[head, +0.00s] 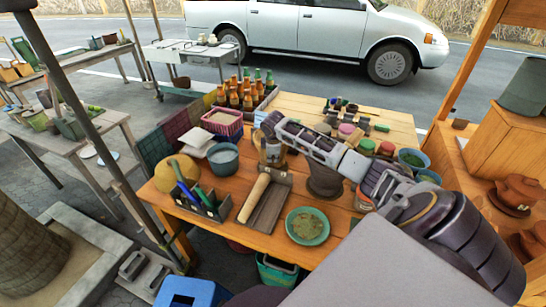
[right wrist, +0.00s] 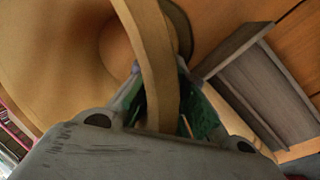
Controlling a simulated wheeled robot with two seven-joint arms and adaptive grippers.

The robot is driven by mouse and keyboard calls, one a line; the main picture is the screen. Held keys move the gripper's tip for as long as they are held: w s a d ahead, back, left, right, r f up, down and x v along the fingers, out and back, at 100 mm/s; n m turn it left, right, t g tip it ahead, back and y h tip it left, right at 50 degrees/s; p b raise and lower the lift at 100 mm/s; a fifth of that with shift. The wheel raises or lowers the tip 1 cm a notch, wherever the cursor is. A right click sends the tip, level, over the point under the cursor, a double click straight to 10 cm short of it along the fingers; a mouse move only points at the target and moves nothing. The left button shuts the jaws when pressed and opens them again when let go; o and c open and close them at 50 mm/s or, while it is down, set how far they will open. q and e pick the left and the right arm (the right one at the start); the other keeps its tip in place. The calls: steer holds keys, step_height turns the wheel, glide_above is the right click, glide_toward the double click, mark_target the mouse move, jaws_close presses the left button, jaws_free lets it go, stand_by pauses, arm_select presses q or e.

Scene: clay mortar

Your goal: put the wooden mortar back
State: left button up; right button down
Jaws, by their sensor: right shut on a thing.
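The wooden mortar (head: 271,156) is a tan, deep vessel on or just above the wooden table, left of the dark conical bowl (head: 325,182). My right gripper (head: 267,132) reaches it from the right and above. In the right wrist view, the fingers of that gripper (right wrist: 168,100) are shut on the mortar's curved rim (right wrist: 150,50), and its round hollow shows on the left. I cannot tell whether its base touches the table. My left gripper is not in view.
A dark wooden tray (head: 274,207) with a pale pestle (head: 254,198) lies in front of the mortar. A green plate (head: 307,226) is at the front right. A blue-grey bowl (head: 223,160) stands to the left, and crated bottles (head: 247,96) behind. Jars crowd the right.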

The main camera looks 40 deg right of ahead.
mark_target(273, 162)
steer(key=shift+f, duration=1.7)
steer(key=c, duration=1.5)
jaws_free()
steer(key=shift+s+f, duration=0.1)
steer(key=shift+f, duration=0.05)
steer(key=shift+c, duration=0.2)
steer(key=shift+v, duration=6.05)
steer(key=shift+a, duration=0.1)
